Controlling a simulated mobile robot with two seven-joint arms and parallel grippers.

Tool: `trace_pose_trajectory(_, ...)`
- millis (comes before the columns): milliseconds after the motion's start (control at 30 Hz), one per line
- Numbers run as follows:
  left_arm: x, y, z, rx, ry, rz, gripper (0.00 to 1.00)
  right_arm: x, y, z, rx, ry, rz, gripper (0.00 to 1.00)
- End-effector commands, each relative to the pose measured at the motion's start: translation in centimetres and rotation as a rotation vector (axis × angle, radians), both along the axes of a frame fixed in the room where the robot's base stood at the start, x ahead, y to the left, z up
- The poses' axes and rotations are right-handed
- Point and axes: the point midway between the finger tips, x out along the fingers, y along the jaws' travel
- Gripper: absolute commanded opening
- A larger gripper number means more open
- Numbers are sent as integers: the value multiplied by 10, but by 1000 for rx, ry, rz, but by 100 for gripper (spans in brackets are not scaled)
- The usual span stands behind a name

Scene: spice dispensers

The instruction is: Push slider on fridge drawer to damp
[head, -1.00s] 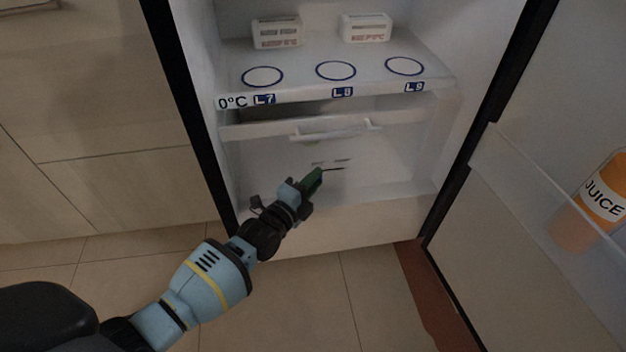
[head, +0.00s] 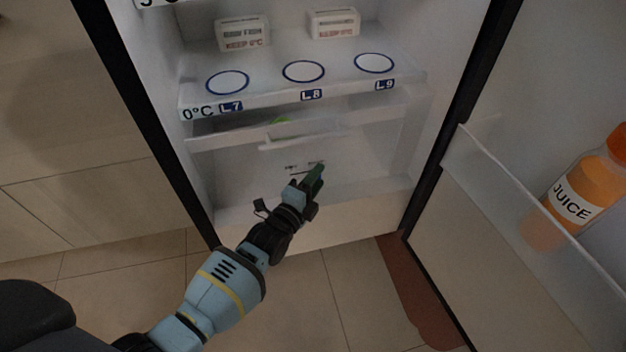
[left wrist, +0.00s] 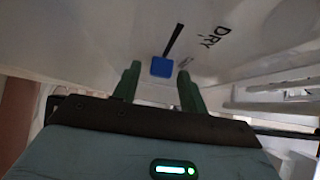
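The clear fridge drawer (head: 360,165) is shut below the shelf, with small dark labels on its front. My left gripper (head: 313,184) is in front of the drawer, near these labels. In the left wrist view, a blue square slider (left wrist: 161,67) sits at one end of a dark slot (left wrist: 173,42). The word DRY (left wrist: 215,37) stands beside the slot. Smaller faint lettering near the right finger is partly hidden and unreadable. The left gripper's green fingers (left wrist: 158,88) are apart, with the slider showing between their tips; contact cannot be told. My right gripper is out of view.
The drawer handle (head: 300,138) juts out above the labels. The shelf (head: 265,88) above holds two white boxes. The open fridge door (head: 500,250), with a juice bottle (head: 573,200) in its rack, stands at the right.

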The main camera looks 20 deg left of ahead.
Motion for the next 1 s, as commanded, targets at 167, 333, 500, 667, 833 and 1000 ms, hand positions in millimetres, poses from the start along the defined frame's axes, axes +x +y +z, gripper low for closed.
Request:
trace_pose_trajectory(167,0,1,0,1,0,1,45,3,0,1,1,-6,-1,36)
trace_pose_trajectory(333,-3,2,0,1,0,2,45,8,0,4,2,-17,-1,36)
trace_pose_trajectory(500,-23,6,1,1,1,2,45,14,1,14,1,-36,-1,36)
trace_pose_trajectory(667,-49,10,2,0,1,1,45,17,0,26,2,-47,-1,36)
trace_pose_trajectory(833,-69,14,1,0,0,1,45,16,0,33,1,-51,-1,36)
trace_pose_trajectory(1000,-77,15,1,0,-1,0,45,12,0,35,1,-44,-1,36)
